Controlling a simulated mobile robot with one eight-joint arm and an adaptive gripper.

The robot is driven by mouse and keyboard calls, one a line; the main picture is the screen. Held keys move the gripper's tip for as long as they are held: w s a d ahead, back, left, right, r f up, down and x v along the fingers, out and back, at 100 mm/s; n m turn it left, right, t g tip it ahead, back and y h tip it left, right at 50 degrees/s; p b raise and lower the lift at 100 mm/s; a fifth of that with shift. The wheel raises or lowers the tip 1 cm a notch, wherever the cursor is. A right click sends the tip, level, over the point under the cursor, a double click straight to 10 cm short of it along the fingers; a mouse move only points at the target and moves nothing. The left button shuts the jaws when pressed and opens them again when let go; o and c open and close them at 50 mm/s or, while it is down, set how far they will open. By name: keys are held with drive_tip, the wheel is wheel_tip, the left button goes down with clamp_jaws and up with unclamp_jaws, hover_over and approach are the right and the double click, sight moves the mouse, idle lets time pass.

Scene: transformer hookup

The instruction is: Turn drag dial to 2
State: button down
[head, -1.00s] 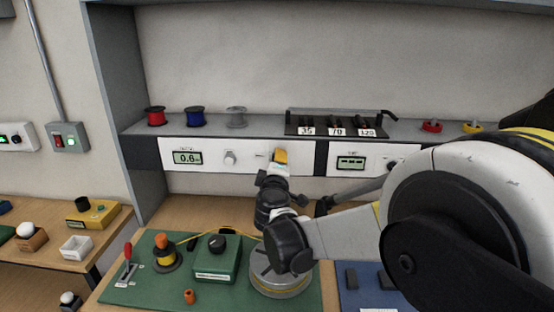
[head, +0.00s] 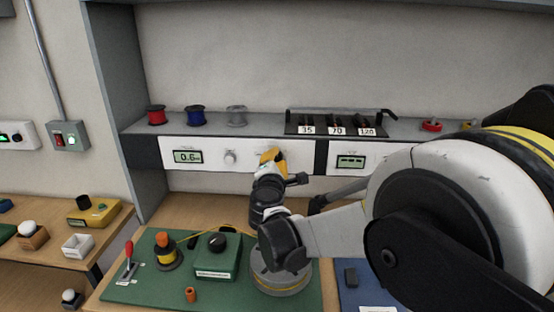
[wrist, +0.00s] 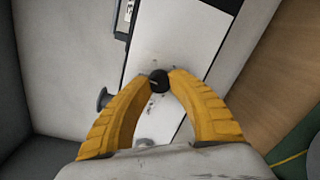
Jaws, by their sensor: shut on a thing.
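A small black dial (wrist: 159,80) sits on the white panel and shows between my fingertips in the wrist view. My gripper (wrist: 160,78) is shut on it, with one yellow finger on each side. In the head view my gripper (head: 271,155) is at the right part of the white panel (head: 205,169) and hides the dial. The marks around the dial are too small to read, so its setting cannot be told. A display (head: 188,157) at the panel's left reads 0.6.
A pale knob (head: 230,157) sits on the panel left of my gripper. Spools (head: 196,116) and a rack of tools (head: 336,127) stand on the shelf above. A green board (head: 140,280) with a green box (head: 216,258) and a grey drum (head: 279,281) lies below.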

drive_tip(key=shift+n, duration=0.4)
drive_tip(key=c, duration=1.1)
unclamp_jaws()
drive_tip(key=shift+c, duration=0.2)
drive_tip(key=s, duration=1.2)
drive_tip(key=shift+a+r, duration=0.35)
